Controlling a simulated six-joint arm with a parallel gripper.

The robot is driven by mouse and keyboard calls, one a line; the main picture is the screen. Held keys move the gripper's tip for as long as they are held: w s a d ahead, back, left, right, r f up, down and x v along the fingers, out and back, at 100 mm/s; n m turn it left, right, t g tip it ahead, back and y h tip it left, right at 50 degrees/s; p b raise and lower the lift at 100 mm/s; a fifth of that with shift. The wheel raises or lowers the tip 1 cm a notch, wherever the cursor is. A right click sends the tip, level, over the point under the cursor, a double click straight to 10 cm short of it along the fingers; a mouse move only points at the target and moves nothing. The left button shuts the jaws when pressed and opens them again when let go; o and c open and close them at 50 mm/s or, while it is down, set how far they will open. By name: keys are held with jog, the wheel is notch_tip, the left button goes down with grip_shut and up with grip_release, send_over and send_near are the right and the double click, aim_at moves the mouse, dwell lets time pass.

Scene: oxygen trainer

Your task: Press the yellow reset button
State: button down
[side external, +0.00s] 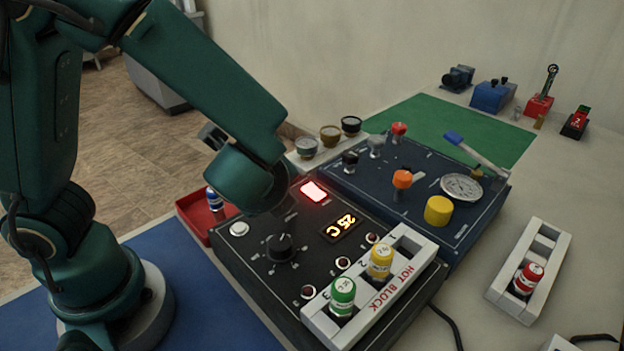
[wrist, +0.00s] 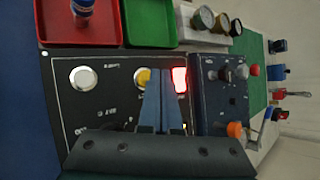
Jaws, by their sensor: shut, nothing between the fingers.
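The yellow button (wrist: 142,77) shows in the wrist view on the black panel, between a round white button and a lit red lamp. My gripper (wrist: 161,74) is shut and empty, and its fingertips lie just right of the yellow button in that view, covering part of it. I cannot tell whether they touch it or hover above. In the side view my wrist (side external: 245,180) hangs low over the back left of the black panel (side external: 245,262), and the yellow button is hidden behind it.
The white button (side external: 239,229) and red lamp (side external: 313,191) are close by. A dial (side external: 281,247) and a white hot block (side external: 318,320) with green and yellow vials share the panel. A blue panel (side external: 340,180) with knobs adjoins it. A red tray (side external: 190,213) stands behind.

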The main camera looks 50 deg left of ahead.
jog(key=shift+r, duration=2.5)
jog(key=s+a+r+n+g+h, duration=0.1)
jog(key=s+a+r+n, duration=0.2)
jog(key=s+a+n, duration=0.4)
jog(key=s+d+n+h, duration=0.4)
jog(key=d+n, duration=0.3)
jog(key=n, duration=0.4)
jog(key=shift+s+f+n+h, duration=0.15)
jog(key=shift+f+n+h, duration=0.15)
jog(key=shift+h, duration=0.3)
